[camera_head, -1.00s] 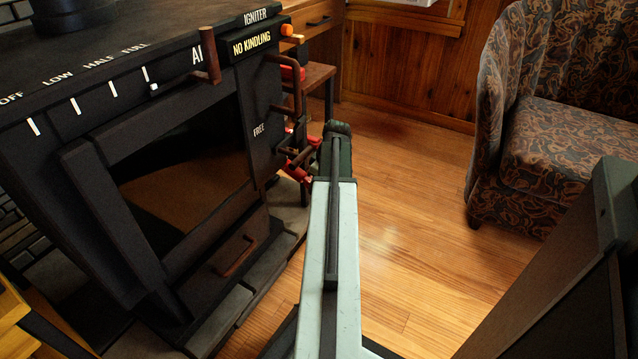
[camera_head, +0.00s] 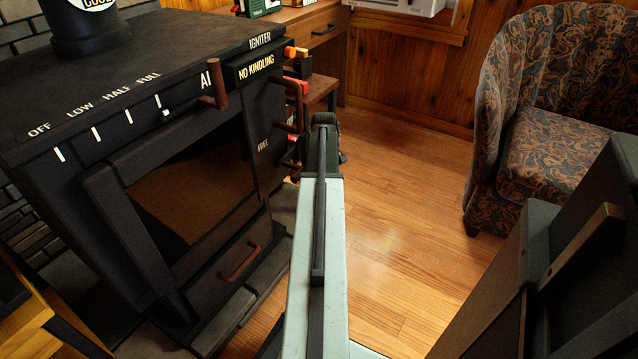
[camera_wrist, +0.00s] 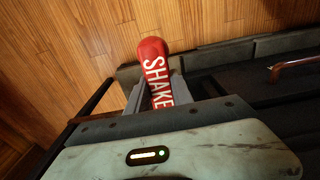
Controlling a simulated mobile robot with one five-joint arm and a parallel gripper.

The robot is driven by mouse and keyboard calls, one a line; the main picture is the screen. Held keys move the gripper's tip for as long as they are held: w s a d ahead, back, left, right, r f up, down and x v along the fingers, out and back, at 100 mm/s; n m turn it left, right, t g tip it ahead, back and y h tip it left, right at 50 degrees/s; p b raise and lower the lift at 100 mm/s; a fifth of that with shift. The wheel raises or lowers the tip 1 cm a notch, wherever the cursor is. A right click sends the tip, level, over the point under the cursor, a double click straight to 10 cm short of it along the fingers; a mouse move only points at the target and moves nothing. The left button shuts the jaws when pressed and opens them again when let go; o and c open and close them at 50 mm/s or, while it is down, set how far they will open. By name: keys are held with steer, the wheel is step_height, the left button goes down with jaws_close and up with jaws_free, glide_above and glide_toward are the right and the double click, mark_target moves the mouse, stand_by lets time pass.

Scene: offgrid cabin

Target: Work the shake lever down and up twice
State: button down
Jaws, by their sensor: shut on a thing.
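The shake lever (camera_wrist: 153,62) is a red rounded handle with SHAKE in white letters, seen in the wrist view. My gripper (camera_wrist: 158,93) is shut on it, with one grey finger on each side. The red end sticks out past the fingers; its lower part is hidden behind my gripper body. In the head view the lever is at the right side of the black stove (camera_head: 190,190), mostly hidden by my arm and the stove's side fittings. How high the lever stands in its travel cannot be told.
The stove has a brown front handle (camera_head: 240,262) and a brown knob lever (camera_head: 214,90) by its slider scale. A wooden side table (camera_head: 322,88) stands behind it. A patterned armchair (camera_head: 555,150) is at the right. The wooden floor (camera_head: 400,230) between is clear.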

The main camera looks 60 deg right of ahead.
steer(key=c, duration=1.2)
jaws_free()
steer(key=shift+w+a, duration=0.1)
steer(key=shift+w, duration=0.1)
steer(key=shift+c, duration=0.2)
steer(key=shift+o, duration=0.6)
steer(key=shift+s, duration=0.15)
steer(key=r+p, duration=0.8)
steer(key=shift+s, duration=0.2)
steer(key=shift+f, duration=0.1)
